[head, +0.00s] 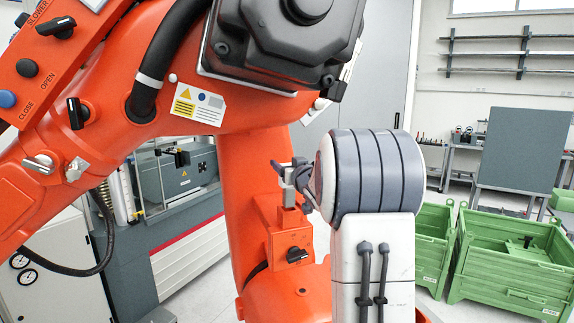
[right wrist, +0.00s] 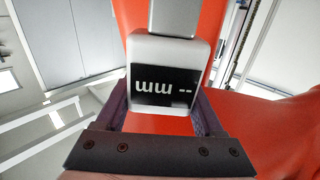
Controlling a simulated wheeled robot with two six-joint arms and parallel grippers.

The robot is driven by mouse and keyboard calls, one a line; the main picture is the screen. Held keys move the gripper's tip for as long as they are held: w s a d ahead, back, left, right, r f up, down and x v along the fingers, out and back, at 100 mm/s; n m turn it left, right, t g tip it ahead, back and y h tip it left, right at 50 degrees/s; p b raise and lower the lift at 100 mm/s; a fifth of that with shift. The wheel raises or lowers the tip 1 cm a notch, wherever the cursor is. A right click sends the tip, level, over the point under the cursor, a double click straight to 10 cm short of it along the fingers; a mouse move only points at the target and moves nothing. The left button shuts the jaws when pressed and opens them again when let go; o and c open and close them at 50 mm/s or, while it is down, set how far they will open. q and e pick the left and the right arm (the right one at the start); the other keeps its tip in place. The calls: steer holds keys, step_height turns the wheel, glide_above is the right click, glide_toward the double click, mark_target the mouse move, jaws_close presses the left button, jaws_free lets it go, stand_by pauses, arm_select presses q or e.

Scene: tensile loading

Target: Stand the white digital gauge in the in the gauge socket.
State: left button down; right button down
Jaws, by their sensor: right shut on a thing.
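The white digital gauge (right wrist: 166,86) shows in the right wrist view, with a black display whose "mm --" reads upside down. My right gripper (right wrist: 163,109) is shut on it, one dark finger at each side. In the head view the same gripper (head: 291,174) is small, beside the orange machine, partly hidden behind my grey and white wrist. A grey block (right wrist: 174,18) adjoins the gauge at the top of the wrist picture. In the head view a grey metal post (head: 289,196) stands on an orange block; I cannot tell whether it is the socket or how the gauge sits in it. My left gripper is out of view.
The large orange machine (head: 245,165) fills the left and middle, with a knob (head: 295,254) just below the post. Green crates (head: 510,265) stand on the floor at the right, before a grey workbench area. A grey cabinet (head: 180,180) is behind the machine.

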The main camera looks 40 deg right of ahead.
steer(key=shift+f+b, duration=2.15)
steer(key=shift+f, duration=0.2)
stand_by(0.8)
jaws_free()
steer(key=shift+s+a+f, duration=0.1)
steer(key=shift+s, duration=0.3)
steer(key=b+v, duration=0.3)
steer(key=v, duration=0.6)
steer(key=shift+s+a+b, duration=0.2)
steer(key=shift+s+b, duration=0.1)
